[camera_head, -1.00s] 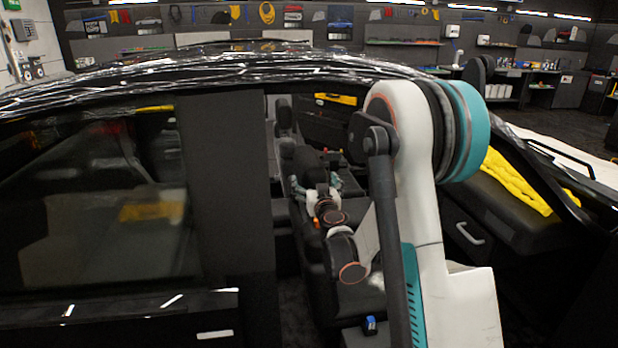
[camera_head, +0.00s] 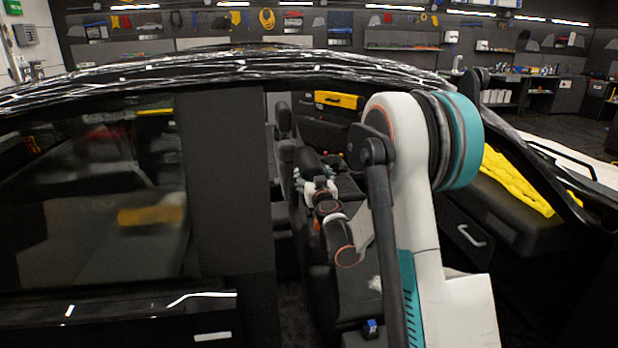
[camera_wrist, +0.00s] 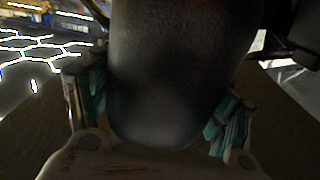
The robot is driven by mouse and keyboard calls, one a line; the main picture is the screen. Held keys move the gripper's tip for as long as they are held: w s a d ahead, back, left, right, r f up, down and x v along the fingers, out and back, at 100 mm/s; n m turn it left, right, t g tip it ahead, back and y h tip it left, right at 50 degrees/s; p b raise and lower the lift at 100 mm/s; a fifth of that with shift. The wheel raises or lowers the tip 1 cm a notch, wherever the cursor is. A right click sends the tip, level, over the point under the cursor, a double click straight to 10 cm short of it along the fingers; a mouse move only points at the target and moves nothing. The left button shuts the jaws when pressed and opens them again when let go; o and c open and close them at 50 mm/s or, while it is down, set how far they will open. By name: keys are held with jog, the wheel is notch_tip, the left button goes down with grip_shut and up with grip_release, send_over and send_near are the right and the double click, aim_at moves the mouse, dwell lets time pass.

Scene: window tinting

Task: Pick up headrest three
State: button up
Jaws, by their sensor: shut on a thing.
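A dark, rounded headrest (camera_wrist: 180,75) fills the middle of the wrist view. My gripper (camera_wrist: 160,110) has one teal-padded finger on each side of it and is shut on it. In the head view my gripper (camera_head: 317,180) is inside the car, at the top of the near front seat. The held headrest (camera_head: 308,160) is a small dark shape there, partly hidden by my gripper. Its posts and lower edge are hidden, so I cannot tell whether it is clear of the seat.
Another black headrest (camera_head: 284,120) stands farther back in the cabin. The dark door pillar (camera_head: 225,180) and black roof (camera_head: 250,72) frame the opening around my arm. A yellow cloth (camera_head: 515,182) lies on the dashboard at the right. Wall shelves stand behind the car.

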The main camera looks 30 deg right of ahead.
jog(key=shift+r, duration=0.45)
jog(key=c, duration=0.4)
notch_tip(320, 180, up, 19)
jog(key=p, duration=0.7)
jog(key=shift+c, duration=0.9)
